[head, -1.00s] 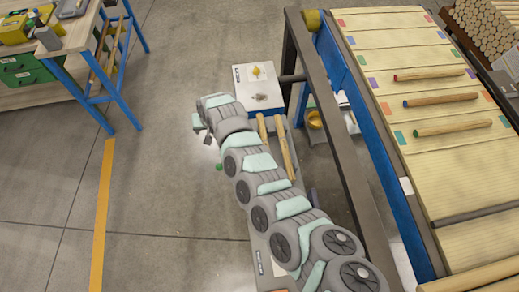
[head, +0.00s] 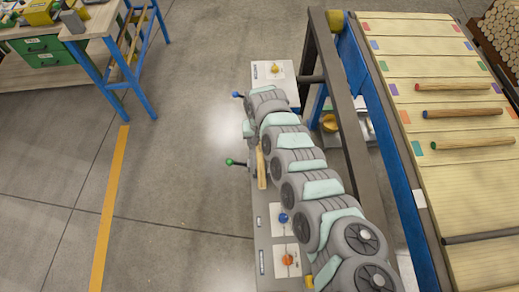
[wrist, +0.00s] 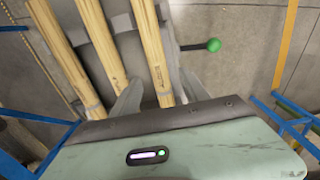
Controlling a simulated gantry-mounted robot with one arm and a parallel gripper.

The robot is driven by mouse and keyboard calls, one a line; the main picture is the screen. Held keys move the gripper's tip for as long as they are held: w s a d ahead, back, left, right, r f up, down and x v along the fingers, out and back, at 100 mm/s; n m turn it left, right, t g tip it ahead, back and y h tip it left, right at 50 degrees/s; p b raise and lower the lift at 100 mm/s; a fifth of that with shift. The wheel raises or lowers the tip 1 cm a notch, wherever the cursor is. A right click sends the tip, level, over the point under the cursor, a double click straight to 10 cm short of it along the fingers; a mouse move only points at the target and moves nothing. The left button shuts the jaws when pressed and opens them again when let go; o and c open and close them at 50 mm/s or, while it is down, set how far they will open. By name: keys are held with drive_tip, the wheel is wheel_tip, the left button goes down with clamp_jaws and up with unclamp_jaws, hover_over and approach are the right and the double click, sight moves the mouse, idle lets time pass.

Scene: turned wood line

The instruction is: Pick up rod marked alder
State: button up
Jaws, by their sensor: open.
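In the wrist view three pale wooden rods lie side by side: a left rod (wrist: 62,50), a middle rod (wrist: 101,38) and a right rod (wrist: 152,48). The right rod has small dark lettering that I cannot read, so I cannot tell which rod is alder. My gripper (wrist: 160,90) is open, with one finger on each side of the right rod's near end. Whether the fingers touch it is unclear. In the head view my arm hides the gripper and most of the rods; part of one rod (head: 262,168) shows.
A green-knobbed lever (head: 229,162) sticks out left of the rods; its knob also shows in the wrist view (wrist: 213,45). A blue-framed conveyor (head: 450,190) at right carries three colour-tipped rods. A blue-legged workbench (head: 90,50) stands at upper left. Open floor lies left.

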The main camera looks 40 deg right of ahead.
sight(259, 148)
wheel_tip(259, 148, down, 4)
drive_tip(key=shift+d+r+b, duration=0.1)
drive_tip(key=shift+r+b, duration=0.15)
drive_tip(key=shift+b, duration=0.25)
drive_tip(key=shift+c, duration=0.4)
clamp_jaws()
